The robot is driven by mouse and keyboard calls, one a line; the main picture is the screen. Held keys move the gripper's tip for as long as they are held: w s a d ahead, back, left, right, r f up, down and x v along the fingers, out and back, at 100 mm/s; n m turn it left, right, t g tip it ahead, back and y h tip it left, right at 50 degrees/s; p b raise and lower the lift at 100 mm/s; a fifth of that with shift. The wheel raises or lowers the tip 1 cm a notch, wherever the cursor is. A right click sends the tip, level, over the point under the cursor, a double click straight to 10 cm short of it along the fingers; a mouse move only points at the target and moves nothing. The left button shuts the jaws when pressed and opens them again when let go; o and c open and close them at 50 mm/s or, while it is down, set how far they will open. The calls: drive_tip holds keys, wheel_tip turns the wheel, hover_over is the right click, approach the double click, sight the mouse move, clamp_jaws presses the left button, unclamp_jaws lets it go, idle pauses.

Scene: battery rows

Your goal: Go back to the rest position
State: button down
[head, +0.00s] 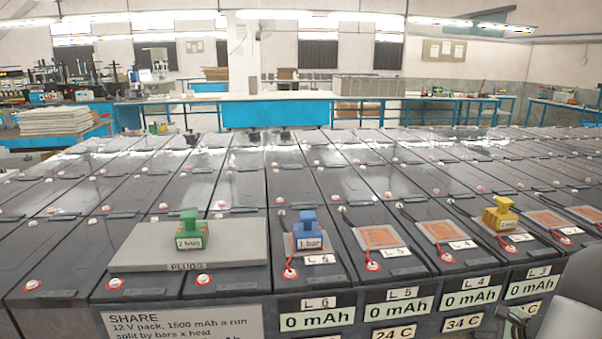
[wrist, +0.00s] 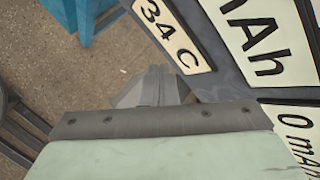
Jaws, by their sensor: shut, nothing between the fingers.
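My gripper (wrist: 160,85) shows in the wrist view with its fingers together and nothing between them, above the floor beside the front label plates. In the head view part of my arm is at the lower right, in front of the battery rows. A green plug (head: 189,230) stands on the grey tray (head: 135,262) marked PLUGS. A blue plug (head: 307,232) marked "1 bar" stands on the pad by label L 6. A yellow plug (head: 500,214) stands on the pad by label L 3. My gripper is apart from all three plugs.
Bare orange-patterned pads (head: 378,236) lie by L 5 and L 4. Front plates (head: 317,312) read 0 mAh. A SHARE sign (head: 185,323) is at the front left. Battery rows fill the middle, and blue benches (head: 275,113) stand behind. Speckled floor (wrist: 60,75) shows below the wrist.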

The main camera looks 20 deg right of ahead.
drive_tip(key=w+a+r+n+g+y, duration=0.15)
drive_tip(key=a+n, duration=0.25)
drive_tip(key=a, duration=0.6)
drive_tip(key=a+r+n+g+y, duration=0.1)
drive_tip(key=a+r+n+g, duration=0.15)
drive_tip(key=a+n, duration=0.45)
drive_tip(key=w+a+r+n+g+y, duration=0.1)
drive_tip(key=a+r+n+g, duration=0.15)
drive_tip(key=a, duration=0.95)
drive_tip(key=s+a+r+n+g+h, duration=0.2)
drive_tip(key=s+a+n+g+h, duration=0.15)
drive_tip(key=s+a+n, duration=0.95)
wheel_tip(320, 180, up, 7)
drive_tip(key=s+a+t+p, duration=0.1)
drive_tip(key=p, duration=0.5)
drive_tip(key=shift+s+a+h, duration=0.25)
drive_tip(key=shift+s+h, duration=0.05)
drive_tip(key=shift+h, duration=0.1)
drive_tip(key=shift+m, duration=0.25)
drive_tip(key=shift+d, duration=0.1)
